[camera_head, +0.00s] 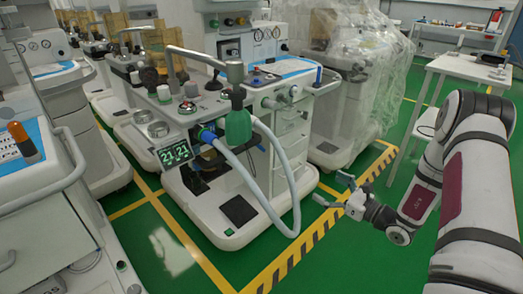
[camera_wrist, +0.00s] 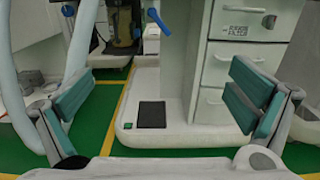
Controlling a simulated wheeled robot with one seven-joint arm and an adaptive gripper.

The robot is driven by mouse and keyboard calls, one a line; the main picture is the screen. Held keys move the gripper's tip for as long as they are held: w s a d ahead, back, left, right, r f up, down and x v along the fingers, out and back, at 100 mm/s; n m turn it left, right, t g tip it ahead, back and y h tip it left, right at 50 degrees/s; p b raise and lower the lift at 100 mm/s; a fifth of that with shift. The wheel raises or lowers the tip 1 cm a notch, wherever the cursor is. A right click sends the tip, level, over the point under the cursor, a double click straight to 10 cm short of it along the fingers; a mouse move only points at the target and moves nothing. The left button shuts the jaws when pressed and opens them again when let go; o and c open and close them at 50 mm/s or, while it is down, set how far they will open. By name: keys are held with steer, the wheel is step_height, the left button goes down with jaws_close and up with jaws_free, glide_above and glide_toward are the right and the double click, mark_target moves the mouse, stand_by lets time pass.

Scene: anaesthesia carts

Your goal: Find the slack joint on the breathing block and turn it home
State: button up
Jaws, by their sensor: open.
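The breathing block (camera_head: 205,150) is on the front of the middle anaesthesia cart (camera_head: 245,215). Blue fittings (camera_head: 206,133), a green bag or canister (camera_head: 238,125) and a looping pale corrugated hose (camera_head: 290,185) show there. I cannot tell which joint is slack. My gripper (camera_head: 331,189) is open and empty, low to the right of the cart and apart from it. In the wrist view its two teal-padded fingers (camera_wrist: 160,98) are spread wide. Beyond them are the cart's base, drawers (camera_wrist: 233,65) and a blue lever (camera_wrist: 157,20). The hose (camera_wrist: 83,40) passes at the left.
A lit display (camera_head: 174,152) sits below the cart top. Another cart (camera_head: 30,215) stands at the near left, and a plastic-draped one (camera_head: 350,75) behind. A white table (camera_head: 470,66) is at the right. Green floor with a striped yellow line (camera_head: 300,245) is clear in front.

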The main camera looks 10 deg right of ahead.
steer(key=x, duration=0.6)
steer(key=shift+b, duration=0.3)
steer(key=shift+w+a, duration=0.1)
steer(key=shift+a, duration=0.05)
